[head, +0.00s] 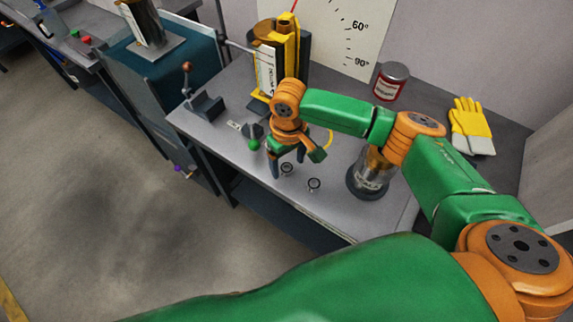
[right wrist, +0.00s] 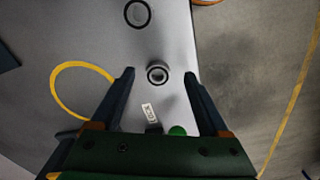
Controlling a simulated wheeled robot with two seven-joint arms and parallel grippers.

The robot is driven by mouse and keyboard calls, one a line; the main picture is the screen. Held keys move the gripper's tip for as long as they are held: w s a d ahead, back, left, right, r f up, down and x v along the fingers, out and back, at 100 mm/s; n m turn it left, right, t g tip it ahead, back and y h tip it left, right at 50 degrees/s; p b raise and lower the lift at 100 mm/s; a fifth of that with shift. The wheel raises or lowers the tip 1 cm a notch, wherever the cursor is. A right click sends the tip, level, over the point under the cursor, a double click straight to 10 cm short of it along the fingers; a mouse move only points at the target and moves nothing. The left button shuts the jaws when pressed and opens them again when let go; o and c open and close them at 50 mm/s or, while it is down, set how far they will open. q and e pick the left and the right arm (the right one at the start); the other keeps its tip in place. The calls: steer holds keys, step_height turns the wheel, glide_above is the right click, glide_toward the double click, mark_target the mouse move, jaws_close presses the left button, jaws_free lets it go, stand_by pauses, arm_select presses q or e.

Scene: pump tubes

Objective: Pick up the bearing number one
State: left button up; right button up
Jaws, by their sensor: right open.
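Two small ring-shaped bearings lie on the grey workbench (head: 225,150). The nearer-to-gripper bearing (head: 287,170) is below my right gripper (head: 288,164), which is open and points down. In the right wrist view this bearing (right wrist: 158,74) shows between the fingertips of the gripper (right wrist: 159,77), apart from both fingers. The second bearing (head: 314,185) lies to its right, close to the bench's front edge. It also shows in the right wrist view (right wrist: 137,13), at the top. I cannot read a number on either bearing. My left gripper is not in view.
A glass-bodied pump part (head: 368,178) stands right of the bearings. A red-and-white can (head: 391,82), yellow gloves (head: 470,125) and a yellow pump stand (head: 275,55) are farther back. A green-knobbed item (head: 254,144) and a yellow tube loop (right wrist: 57,90) lie near the gripper.

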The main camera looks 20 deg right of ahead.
steer(key=shift+w+f, duration=0.15)
steer(key=shift+f, duration=0.4)
steer(key=shift+w+f, duration=0.15)
steer(key=shift+f, duration=0.35)
steer(key=shift+w+f, duration=0.15)
steer(key=shift+w, duration=0.05)
steer(key=shift+s+r, duration=0.15)
steer(key=shift+r, duration=0.05)
steer(key=c, duration=1.1)
jaws_close()
